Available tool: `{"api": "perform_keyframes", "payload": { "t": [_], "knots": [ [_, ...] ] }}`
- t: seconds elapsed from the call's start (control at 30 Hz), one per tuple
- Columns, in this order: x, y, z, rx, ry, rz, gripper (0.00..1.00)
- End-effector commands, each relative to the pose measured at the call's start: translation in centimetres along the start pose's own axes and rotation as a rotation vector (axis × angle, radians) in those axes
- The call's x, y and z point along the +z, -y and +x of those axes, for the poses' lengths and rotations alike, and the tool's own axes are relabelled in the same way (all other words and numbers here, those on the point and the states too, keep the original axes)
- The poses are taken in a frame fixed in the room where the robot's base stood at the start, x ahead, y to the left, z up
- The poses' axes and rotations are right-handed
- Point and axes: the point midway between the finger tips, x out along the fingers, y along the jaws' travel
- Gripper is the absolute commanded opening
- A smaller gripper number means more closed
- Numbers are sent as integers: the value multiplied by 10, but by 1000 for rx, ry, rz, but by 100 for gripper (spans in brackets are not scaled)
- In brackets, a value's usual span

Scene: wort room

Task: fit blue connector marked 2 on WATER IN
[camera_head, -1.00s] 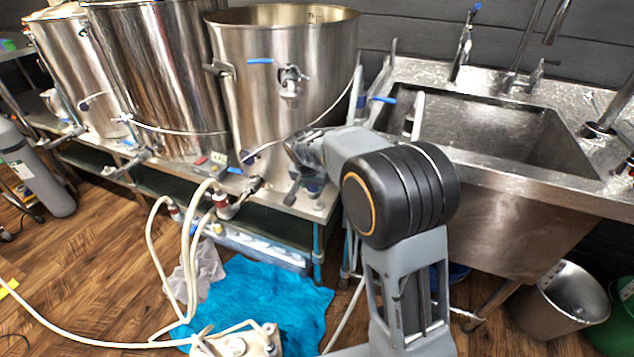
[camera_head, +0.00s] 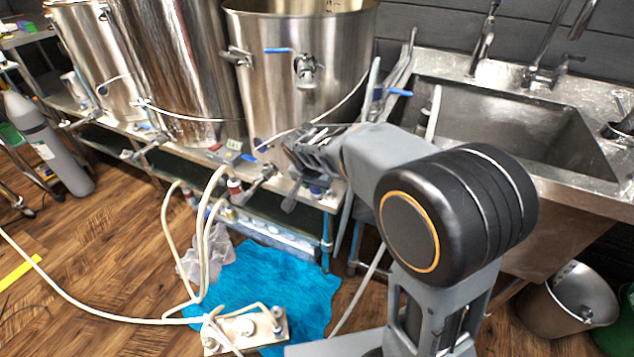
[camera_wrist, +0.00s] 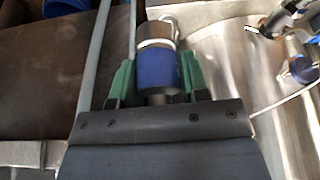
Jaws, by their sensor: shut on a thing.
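In the wrist view, a blue connector (camera_wrist: 157,72) with a metal collar sits between the green jaws of my gripper (camera_wrist: 156,84). The jaws are shut on it. No mark 2 can be read on it. In the head view, my gripper (camera_head: 308,150) is at the front edge of the steel bench, in front of the right-hand kettle. My arm partly hides it, and the connector cannot be made out surely there. No WATER IN label can be read in either view.
A steel kettle (camera_head: 275,95) with a blue-handled valve stands behind my gripper. A sink (camera_head: 500,110) is at the right.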

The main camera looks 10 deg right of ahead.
Motion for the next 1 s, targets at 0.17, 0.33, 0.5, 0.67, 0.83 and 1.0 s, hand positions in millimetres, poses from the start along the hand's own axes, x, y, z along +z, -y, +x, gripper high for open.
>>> {"api": "perform_keyframes", "payload": {
  "t": [0.17,0.33,0.5,0.67,0.83,1.0],
  "knots": [
    [-2,0,-3,-1,-1,0,14],
    [-5,0,-11,-1,-1,1,14],
    [-9,0,-21,0,-1,1,14],
    [-13,0,-31,-1,-1,0,14],
    [-17,0,-40,-1,-1,0,14],
    [-18,0,-42,-1,-1,0,14]
  ]
}}
